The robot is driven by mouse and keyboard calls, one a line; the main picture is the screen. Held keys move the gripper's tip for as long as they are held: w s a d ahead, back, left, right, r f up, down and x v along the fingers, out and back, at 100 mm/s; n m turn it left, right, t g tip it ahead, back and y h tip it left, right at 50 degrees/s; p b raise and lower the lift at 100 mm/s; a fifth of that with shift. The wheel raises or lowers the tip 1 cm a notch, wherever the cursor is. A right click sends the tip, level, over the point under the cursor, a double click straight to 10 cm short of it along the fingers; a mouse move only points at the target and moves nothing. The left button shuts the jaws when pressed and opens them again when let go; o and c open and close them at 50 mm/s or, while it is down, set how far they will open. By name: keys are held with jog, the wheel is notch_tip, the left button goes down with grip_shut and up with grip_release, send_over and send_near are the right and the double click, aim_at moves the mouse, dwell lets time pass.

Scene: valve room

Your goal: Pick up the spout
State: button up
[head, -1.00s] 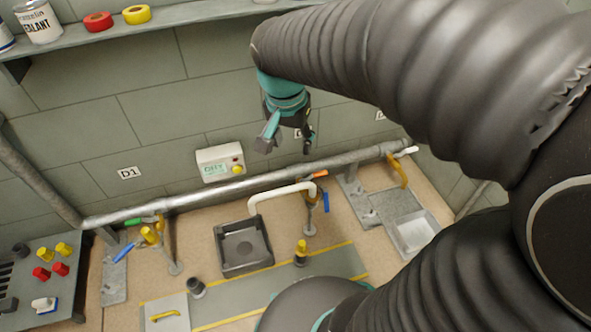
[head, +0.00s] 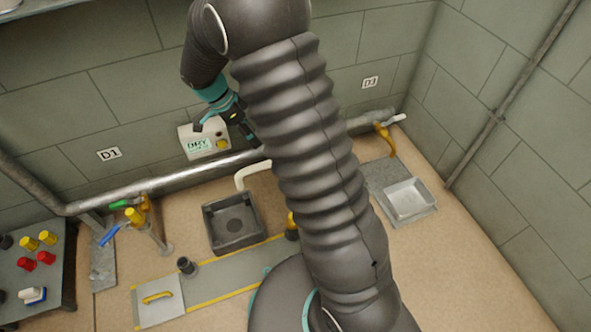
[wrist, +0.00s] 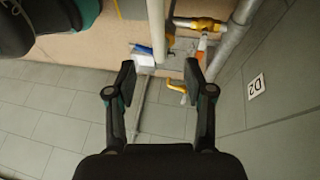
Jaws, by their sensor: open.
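The spout (head: 252,174) is a white bent pipe. In the head view its end hangs over the dark square basin, and my arm hides its right part. In the wrist view a white pipe that looks like the spout (wrist: 157,32) lies beyond the fingertips, in line with the gap between them. My gripper (head: 226,127) is open and empty, above and behind the spout near the wall box. Its two fingers (wrist: 160,78) stand wide apart in the wrist view and touch nothing that I can see.
A grey wall pipe (head: 165,185) runs behind the spout. The "DRY" box (head: 203,141) is on the wall. A valve with blue and green handles (head: 137,215) stands left of the basin (head: 233,246). A yellow lever (head: 386,139) and grey tray (head: 408,200) are right.

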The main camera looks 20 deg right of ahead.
jog(key=shift+a+b+x, duration=0.2)
jog(key=shift+b+x, duration=0.4)
jog(key=shift+x, duration=5.75)
jog(key=shift+s+f+b, duration=0.15)
jog(key=shift+f+b, duration=0.15)
jog(key=shift+b, duration=0.25)
jog(key=shift+c, duration=0.3)
grip_shut()
